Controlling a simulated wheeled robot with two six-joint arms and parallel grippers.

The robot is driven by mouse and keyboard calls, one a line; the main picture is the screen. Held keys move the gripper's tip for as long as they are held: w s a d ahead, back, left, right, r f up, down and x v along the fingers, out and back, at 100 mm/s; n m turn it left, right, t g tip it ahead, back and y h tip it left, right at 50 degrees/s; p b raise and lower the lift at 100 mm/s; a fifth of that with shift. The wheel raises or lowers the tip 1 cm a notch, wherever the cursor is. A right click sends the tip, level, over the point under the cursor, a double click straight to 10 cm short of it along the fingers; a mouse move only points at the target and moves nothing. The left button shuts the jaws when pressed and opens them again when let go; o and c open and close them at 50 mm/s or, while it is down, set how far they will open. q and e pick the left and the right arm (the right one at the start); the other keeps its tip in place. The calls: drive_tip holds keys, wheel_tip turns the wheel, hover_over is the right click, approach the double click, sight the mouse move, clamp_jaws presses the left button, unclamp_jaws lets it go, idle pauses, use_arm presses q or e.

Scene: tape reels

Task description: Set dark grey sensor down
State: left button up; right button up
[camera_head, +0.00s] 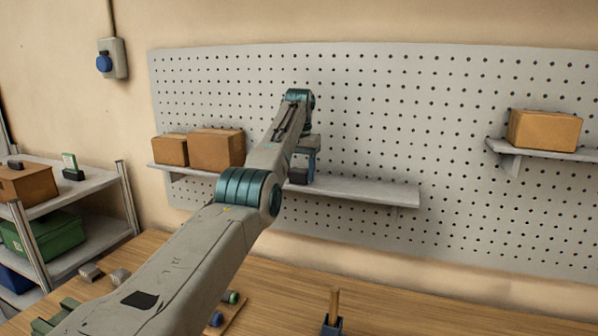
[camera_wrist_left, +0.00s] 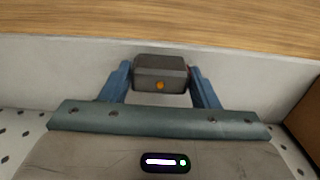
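The dark grey sensor (camera_wrist_left: 161,72) is a small box with an orange dot on its face, between the two blue fingers of my left gripper (camera_wrist_left: 160,76) in the left wrist view. The fingers appear to touch its two sides. In the head view my left gripper (camera_head: 303,160) points down at the wall shelf (camera_head: 365,191), and the sensor (camera_head: 298,176) shows at its fingertips at shelf level. I cannot tell whether the sensor's underside touches the shelf. My arm hides part of the shelf. My right gripper is not in view.
Two cardboard boxes (camera_head: 217,149) stand on the shelf to the left of the gripper. The shelf's right part is bare. Another box (camera_head: 543,130) sits on a separate shelf at right. The pegboard (camera_head: 420,110) is behind, and a wooden table (camera_head: 400,300) lies below.

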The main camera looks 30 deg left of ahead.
sight(299, 170)
use_arm(q)
drive_tip(key=shift+o, duration=1.3)
drive_tip(key=shift+r, duration=0.55)
wheel_tip(299, 170, up, 11)
drive_tip(key=p, duration=0.9)
drive_tip(key=shift+r+p, duration=0.15)
drive_tip(key=shift+p, duration=0.2)
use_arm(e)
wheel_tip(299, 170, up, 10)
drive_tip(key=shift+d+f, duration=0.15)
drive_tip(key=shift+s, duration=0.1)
